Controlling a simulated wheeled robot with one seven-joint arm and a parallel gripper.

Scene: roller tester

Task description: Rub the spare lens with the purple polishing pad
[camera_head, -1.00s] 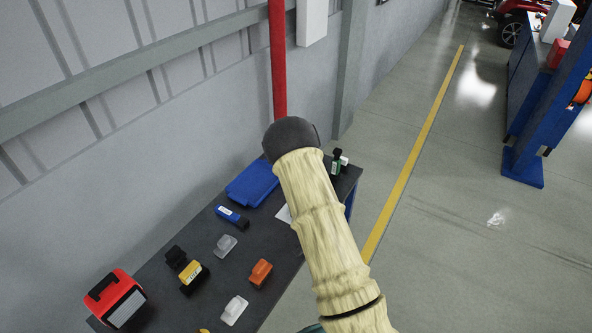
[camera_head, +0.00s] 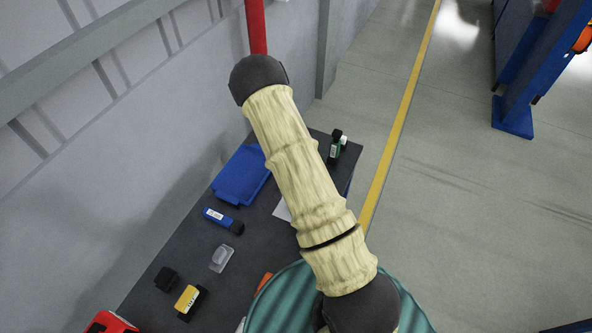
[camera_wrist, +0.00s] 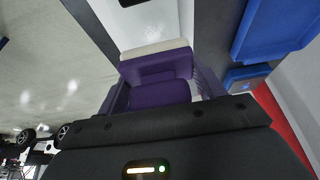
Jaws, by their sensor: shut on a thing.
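The purple polishing pad (camera_wrist: 158,92), with a pale strip along its far edge, fills the middle of the wrist view. My gripper (camera_wrist: 160,76) is shut on it, with a finger at each side. In the head view the gripper and pad are hidden behind my arm. A clear lens-like piece (camera_head: 221,258) lies on the dark bench, and an orange piece (camera_head: 264,281) is partly covered by my body. I cannot tell which piece is the spare lens. A pale sheet (camera_head: 282,209) on the bench is partly hidden by my arm.
On the bench (camera_head: 160,252) are a blue tray (camera_head: 240,176), a blue-and-black item (camera_head: 222,220), a yellow-and-black item (camera_head: 188,300), a black block (camera_head: 166,279) and a green bottle (camera_head: 335,150). A red case (camera_head: 108,322) is at the bottom edge. A wall and red pole (camera_head: 256,28) stand behind.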

